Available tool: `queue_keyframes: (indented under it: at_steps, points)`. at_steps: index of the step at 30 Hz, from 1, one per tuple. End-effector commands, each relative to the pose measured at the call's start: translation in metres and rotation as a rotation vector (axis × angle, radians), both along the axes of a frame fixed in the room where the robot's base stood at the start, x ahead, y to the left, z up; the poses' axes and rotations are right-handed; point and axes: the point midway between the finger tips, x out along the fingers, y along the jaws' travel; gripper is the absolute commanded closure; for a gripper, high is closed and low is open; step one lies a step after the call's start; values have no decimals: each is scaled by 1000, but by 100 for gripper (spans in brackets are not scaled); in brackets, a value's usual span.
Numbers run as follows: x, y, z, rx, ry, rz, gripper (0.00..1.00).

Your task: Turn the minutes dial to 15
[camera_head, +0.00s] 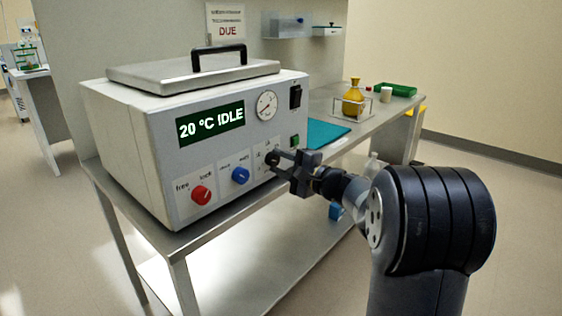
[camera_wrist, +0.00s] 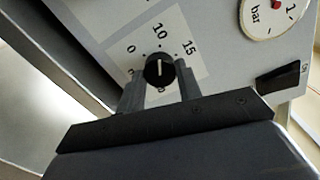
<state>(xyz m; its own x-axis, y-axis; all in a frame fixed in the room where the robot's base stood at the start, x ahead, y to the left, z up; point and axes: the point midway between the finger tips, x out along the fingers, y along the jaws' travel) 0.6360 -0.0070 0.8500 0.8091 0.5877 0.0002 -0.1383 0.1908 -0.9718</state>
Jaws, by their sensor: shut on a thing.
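The minutes dial (camera_wrist: 160,70) is a small round black knob with a white line, on a pale label plate in the wrist view. The marks 0, 10 and 15 show around it; other marks are partly hidden by my fingers. The white line runs nearly upright in the picture, with its upper end toward 10. My gripper (camera_wrist: 159,78) has one finger on each side of the knob and is shut on it. In the head view my gripper (camera_head: 284,160) reaches the lower right of the machine's front panel, and mostly hides the dial (camera_head: 272,158).
The white machine (camera_head: 128,150) shows "20 °C IDLE" on its display (camera_head: 210,124). A red knob (camera_head: 201,195) and a blue knob (camera_head: 240,175) sit left of the dial. A gauge (camera_head: 266,105) and black switch (camera_head: 295,97) are above. A yellow flask (camera_head: 353,97) stands behind on the bench.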

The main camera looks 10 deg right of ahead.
Motion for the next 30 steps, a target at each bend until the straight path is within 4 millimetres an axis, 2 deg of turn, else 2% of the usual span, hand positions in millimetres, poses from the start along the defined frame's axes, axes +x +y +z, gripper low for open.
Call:
queue_keyframes:
  at_steps: [30]
  points:
    - [0, 0, 2, 736, 537, -1, 89]
